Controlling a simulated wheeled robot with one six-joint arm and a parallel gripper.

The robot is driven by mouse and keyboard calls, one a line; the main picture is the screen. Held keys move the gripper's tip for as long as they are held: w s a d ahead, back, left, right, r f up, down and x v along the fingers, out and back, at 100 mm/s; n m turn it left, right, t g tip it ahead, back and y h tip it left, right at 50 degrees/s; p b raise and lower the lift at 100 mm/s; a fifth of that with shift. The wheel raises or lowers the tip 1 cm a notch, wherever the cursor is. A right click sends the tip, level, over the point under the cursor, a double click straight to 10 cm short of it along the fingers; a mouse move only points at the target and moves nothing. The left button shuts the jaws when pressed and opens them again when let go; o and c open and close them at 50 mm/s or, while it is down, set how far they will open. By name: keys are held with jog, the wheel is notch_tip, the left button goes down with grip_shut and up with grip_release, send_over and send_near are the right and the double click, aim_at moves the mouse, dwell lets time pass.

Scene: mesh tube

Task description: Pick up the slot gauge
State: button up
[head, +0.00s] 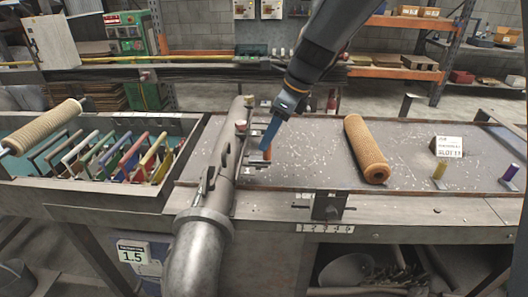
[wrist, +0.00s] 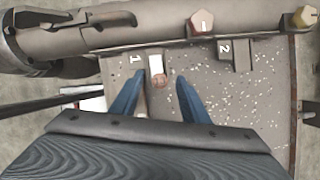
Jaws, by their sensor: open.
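My gripper (head: 266,146) reaches down over the grey bench top, just right of the grey metal tube (head: 222,165). In the wrist view its two blue fingers (wrist: 159,82) are apart. A small block with a white top and a reddish-brown end (wrist: 157,66) shows between and just beyond the fingertips, by the tube's mark "1". It may be the slot gauge; I cannot tell for sure. In the head view a small orange piece (head: 267,153) shows at the fingertips, partly hidden by them. Whether the fingers touch it is unclear.
A tan mesh roll (head: 366,150) lies right of my gripper. A yellow peg (head: 438,171), a purple peg (head: 510,172) and a sign (head: 448,146) stand farther right. A rack of coloured frames (head: 110,155) sits left of the tube.

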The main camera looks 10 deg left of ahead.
jog(key=shift+p+x, duration=0.35)
jog(key=shift+x, duration=1.3)
grip_shut()
